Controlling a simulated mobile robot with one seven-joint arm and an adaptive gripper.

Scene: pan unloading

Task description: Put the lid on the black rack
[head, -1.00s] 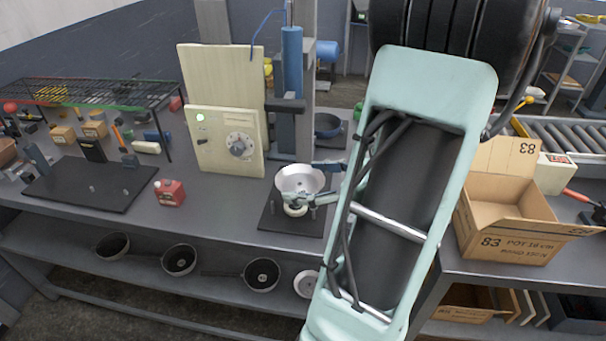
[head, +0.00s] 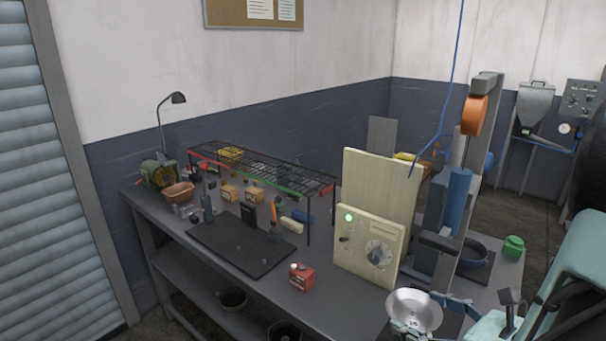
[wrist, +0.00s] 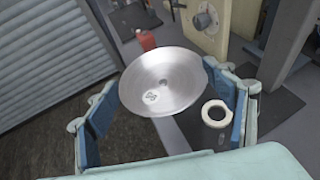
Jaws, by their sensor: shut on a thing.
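The lid is a shallow silver metal dish (head: 412,306) with a small marking, low in the head view; it fills the middle of the wrist view (wrist: 165,78). My gripper (head: 440,318) is shut on it, with blue pads at either side of the lid in the wrist view (wrist: 160,80). The lid is tilted and appears to be above the bench. A black wire rack (head: 262,168) with red and green front edges stands at the back left. A black board (head: 225,245) with thin pegs and a dark upright lies in front of it. I cannot tell which is the named rack.
A red canister (head: 302,277) stands between the board and a cream control panel (head: 368,247). A blue column (head: 455,205) rises behind the lid. A pale ring (wrist: 215,113) lies right of the lid. Pans sit on the lower shelf (head: 200,283).

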